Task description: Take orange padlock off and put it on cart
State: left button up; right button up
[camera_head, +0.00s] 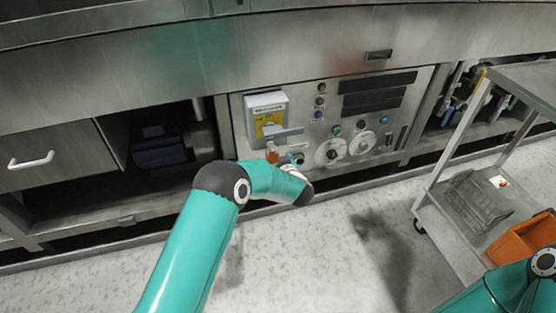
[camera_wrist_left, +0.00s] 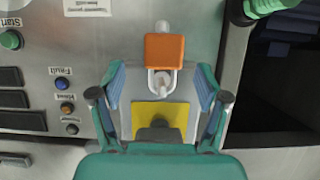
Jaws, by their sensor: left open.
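The orange padlock (camera_head: 272,153) hangs at the grey switch handle (camera_head: 285,131) on a white box with a yellow plate (camera_head: 268,120). In the left wrist view the orange padlock (camera_wrist_left: 165,48) shows with a pale shackle beside it. My left gripper (camera_wrist_left: 160,78) is open, its fingers on either side of the shackle and not touching the padlock. In the head view my left gripper (camera_head: 286,163) is partly hidden by its own wrist, close to the padlock. The grey metal cart (camera_head: 448,222) stands at the right. My right gripper is out of view.
The control panel (camera_head: 325,100) has buttons, dials and dark slots beside the switch box. A wire basket (camera_head: 475,203) and an orange bin (camera_head: 524,240) sit on the cart's lower shelf. A drawer with a white handle (camera_head: 32,160) is at left. Floor between is clear.

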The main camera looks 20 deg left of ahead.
aim_at(273, 159)
pick_arm(q)
jog(key=x, duration=0.2)
jog(key=b+x, duration=0.1)
jog(key=x, duration=0.1)
jog(key=shift+s+f, duration=0.25)
jog(key=shift+f, duration=0.05)
jog(key=shift+w+a+b, duration=0.15)
jog(key=shift+w+b, duration=0.15)
jog(key=c, duration=1.3)
